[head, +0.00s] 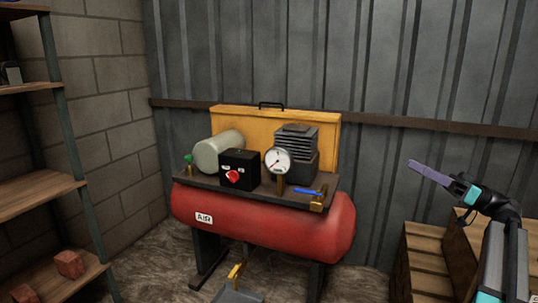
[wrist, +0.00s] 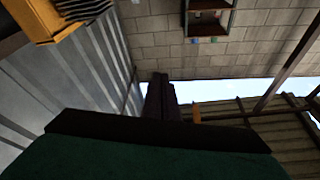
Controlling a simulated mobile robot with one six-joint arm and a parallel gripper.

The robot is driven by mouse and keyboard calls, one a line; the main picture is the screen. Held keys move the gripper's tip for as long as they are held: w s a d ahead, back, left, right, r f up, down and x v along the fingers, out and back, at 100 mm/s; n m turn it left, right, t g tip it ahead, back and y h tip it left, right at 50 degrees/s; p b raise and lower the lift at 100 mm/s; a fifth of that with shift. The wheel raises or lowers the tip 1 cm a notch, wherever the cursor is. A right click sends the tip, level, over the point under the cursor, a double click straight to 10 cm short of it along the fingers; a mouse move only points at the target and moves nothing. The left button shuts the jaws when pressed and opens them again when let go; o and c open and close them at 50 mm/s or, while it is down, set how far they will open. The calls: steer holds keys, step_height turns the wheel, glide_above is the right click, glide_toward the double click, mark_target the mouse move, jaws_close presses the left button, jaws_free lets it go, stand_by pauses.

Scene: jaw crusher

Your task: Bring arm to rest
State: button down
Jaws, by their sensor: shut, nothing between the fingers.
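My gripper (head: 413,164) is raised at the right of the head view, in front of the grey corrugated wall. Its purple fingers point left and slightly up. The fingers are together with nothing between them, and they touch nothing. In the wrist view the dark shut fingers (wrist: 160,80) stand in the middle, with a block wall and a strip of sky beyond. My arm comes up from the lower right corner.
A red air compressor (head: 260,222) with a gauge (head: 278,161), a black box (head: 240,170) and a blue-handled valve (head: 308,191) stands left of my gripper. Wooden crates (head: 425,250) are below it. A shelf (head: 40,190) stands far left.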

steer(key=w+a+f+m+g+p, duration=0.1)
steer(key=w+a+f+g+p, duration=0.1)
steer(key=a+f+p, duration=0.55)
steer(key=w+a+f+m+g+p, duration=0.15)
steer(key=a+f+p, duration=0.25)
steer(key=a, duration=0.7)
steer(key=s+a+f+m+g+h+p, duration=0.15)
steer(key=s+a+f+p, duration=0.3)
steer(key=a+f, duration=0.45)
steer(key=s+a+f+m+g+h+p, duration=0.1)
steer(key=s+a+f+g+h+p, duration=0.15)
steer(key=s+a+f, duration=0.6)
steer(key=s+a+f+m+g+h+p, duration=0.2)
steer(key=s+f+g+h+p, duration=0.5)
steer(key=s+f, duration=1.25)
steer(key=s+d+f+g+h+p, duration=0.2)
steer(key=s+d+f+h, duration=0.2)
steer(key=s+d, duration=0.45)
steer(key=s+d+f+m+t+h, duration=0.1)
steer(key=s+d+m+h, duration=0.1)
steer(key=d, duration=0.4)
steer(key=shift+f+m+h+b, duration=0.25)
steer(key=shift+m+h, duration=0.25)
steer(key=shift+h, duration=0.7)
